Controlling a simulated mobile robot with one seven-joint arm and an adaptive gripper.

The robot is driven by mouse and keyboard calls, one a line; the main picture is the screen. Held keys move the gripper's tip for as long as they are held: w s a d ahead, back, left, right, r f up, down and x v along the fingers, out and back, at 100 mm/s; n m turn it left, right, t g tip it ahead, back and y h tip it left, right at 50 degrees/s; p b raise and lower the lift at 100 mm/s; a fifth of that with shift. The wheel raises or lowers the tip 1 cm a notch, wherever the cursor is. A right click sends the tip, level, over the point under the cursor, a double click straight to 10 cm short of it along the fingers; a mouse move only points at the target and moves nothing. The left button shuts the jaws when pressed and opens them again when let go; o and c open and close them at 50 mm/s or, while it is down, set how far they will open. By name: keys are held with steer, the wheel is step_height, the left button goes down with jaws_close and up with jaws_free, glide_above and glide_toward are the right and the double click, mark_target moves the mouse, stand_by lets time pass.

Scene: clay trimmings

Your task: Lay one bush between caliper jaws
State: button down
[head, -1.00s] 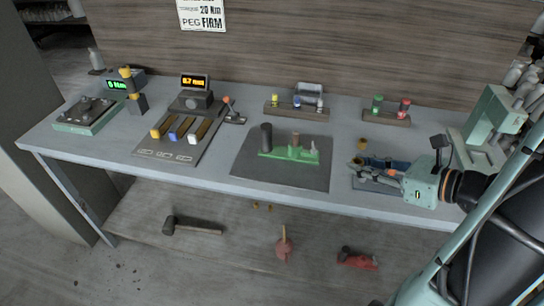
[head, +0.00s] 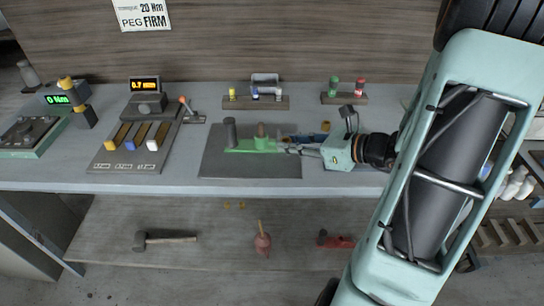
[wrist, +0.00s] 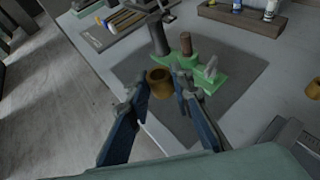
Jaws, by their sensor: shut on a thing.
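My gripper (head: 285,147) reaches in from the right over the right part of the dark mat, near the green fixture. In the wrist view its blue fingers (wrist: 160,84) are closed around a bronze ring-shaped bush (wrist: 160,76), which sits at their tips over the mat. The held bush is too small to make out in the head view. Another bronze bush (head: 325,126) stands on the bench behind my gripper; it also shows at the right of the wrist view (wrist: 313,89). A gauge reading 0.7 mm (head: 145,86) stands at the left; I cannot make out caliper jaws.
The green fixture (head: 245,150) carries a dark post (head: 230,131), a brown peg and a grey cone on the mat (head: 215,165). Racks of small bottles (head: 255,102) line the back.

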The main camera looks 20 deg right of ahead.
glide_above(275, 164)
step_height(275, 164, down, 6)
steer(key=shift+s+d+r+b, duration=0.1)
steer(key=shift+s+b, duration=0.05)
steer(key=shift+b, duration=0.3)
steer(key=shift+w+f, duration=0.2)
steer(key=shift+f, duration=1.6)
steer(key=shift+f, duration=0.15)
steer(key=c, duration=1.7)
jaws_free()
steer(key=shift+b, duration=0.3)
